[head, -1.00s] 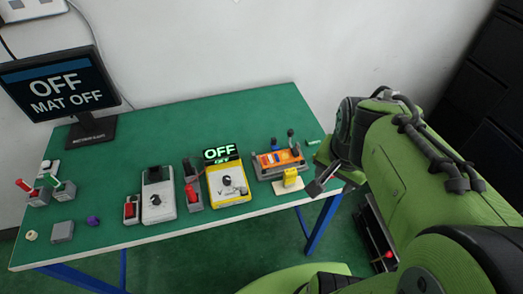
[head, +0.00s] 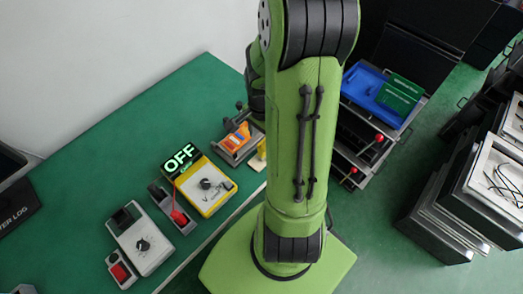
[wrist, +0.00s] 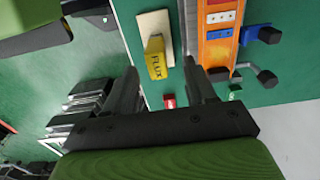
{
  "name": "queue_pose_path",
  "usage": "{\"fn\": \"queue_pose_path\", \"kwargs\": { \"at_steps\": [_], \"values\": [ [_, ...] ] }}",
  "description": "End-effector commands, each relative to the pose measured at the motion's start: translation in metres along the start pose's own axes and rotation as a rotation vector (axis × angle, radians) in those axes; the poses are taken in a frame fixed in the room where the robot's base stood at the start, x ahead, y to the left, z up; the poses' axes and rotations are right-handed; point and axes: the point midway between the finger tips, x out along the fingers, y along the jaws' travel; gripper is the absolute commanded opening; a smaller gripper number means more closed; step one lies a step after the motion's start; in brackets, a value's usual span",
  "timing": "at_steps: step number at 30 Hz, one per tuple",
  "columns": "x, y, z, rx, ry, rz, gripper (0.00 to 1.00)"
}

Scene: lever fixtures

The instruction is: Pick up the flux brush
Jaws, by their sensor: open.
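The flux brush shows in the wrist view as a yellow piece marked FLUX (wrist: 156,62), by a cream pad (wrist: 154,24) at the table's edge. I cannot make out any bristles. In the head view only a small part of the yellow piece (head: 262,150) shows beside my arm. My gripper (wrist: 161,72) is open in the wrist view. Its two fingers point towards the yellow piece, which appears between them with a gap on each side. Nothing is held. In the head view my arm hides the gripper.
An orange lever fixture (head: 237,141) stands close beside the brush; its levers show in the wrist view (wrist: 267,77). A yellow box with an OFF display (head: 207,185) and a grey switch box (head: 140,238) stand further left. A drawer cart with a blue tray (head: 368,88) stands right of the table.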

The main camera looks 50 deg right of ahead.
Motion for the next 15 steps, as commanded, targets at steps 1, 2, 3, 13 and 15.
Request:
{"fn": "queue_pose_path", "kwargs": {
  "at_steps": [1,2,3,13,15],
  "values": [
    [0.009,0.001,0.0,0.001,-0.002,0.002,0.55],
    [0.012,0.001,0.0,0.001,-0.001,0.002,0.55],
    [0.015,0.001,0.0,0.001,-0.001,0.002,0.55],
    [0.065,0.003,-0.001,-0.001,-0.001,0.001,0.55],
    [0.066,0.002,-0.001,-0.001,0.001,0.0,0.55]
  ]
}}
